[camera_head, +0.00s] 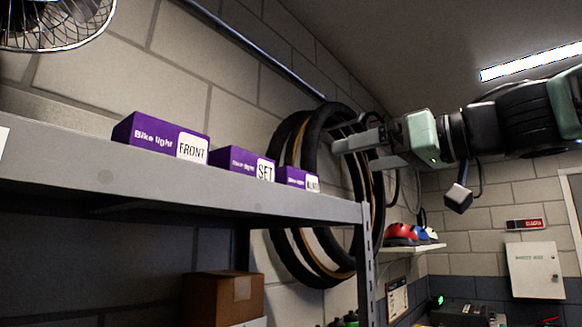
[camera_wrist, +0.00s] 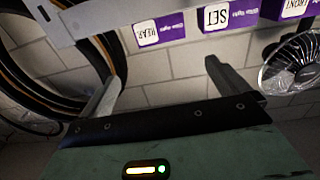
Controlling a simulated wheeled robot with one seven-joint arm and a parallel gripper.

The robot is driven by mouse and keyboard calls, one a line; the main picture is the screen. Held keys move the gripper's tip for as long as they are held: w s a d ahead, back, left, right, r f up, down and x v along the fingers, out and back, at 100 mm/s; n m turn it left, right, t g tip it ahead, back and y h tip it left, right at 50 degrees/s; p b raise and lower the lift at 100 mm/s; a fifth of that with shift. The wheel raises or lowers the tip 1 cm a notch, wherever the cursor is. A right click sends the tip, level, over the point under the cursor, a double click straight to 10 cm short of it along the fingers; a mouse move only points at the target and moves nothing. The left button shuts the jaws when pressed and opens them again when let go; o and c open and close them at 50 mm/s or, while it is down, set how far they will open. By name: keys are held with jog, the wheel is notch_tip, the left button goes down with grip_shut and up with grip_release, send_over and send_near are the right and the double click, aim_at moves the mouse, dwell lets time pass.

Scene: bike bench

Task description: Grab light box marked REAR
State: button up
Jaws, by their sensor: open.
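Three purple bike light boxes stand in a row on a grey metal shelf (camera_head: 200,190). The REAR box (camera_wrist: 158,31) is at the left end of the row in the wrist view, its white label readable. In the head view it is the small right-hand box (camera_head: 291,178), nearest the shelf's end, its label hard to read. The SET box (camera_head: 240,162) is beside it, then the FRONT box (camera_head: 150,133). My gripper (camera_head: 340,131) is open and empty, to the right of and above the REAR box, apart from it. Its two fingers (camera_wrist: 160,80) show in the wrist view.
Black and tan tyres (camera_head: 310,245) hang on the wall behind the shelf's end, close behind my gripper in the picture. Helmets (camera_head: 402,235) sit on a small shelf farther back. Space above the boxes looks clear.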

aim_at(304, 172)
jog(key=p+x, duration=0.2)
jog(key=x, duration=0.2)
jog(key=p+x, duration=0.3)
jog(key=x, duration=0.1)
jog(key=shift+w+a+f, duration=0.2)
jog(key=shift+w, duration=0.1)
jog(key=shift+p+x, duration=0.6)
jog(key=shift+x, duration=2.15)
jog(key=shift+s+a+f, duration=0.15)
jog(key=c, duration=0.9)
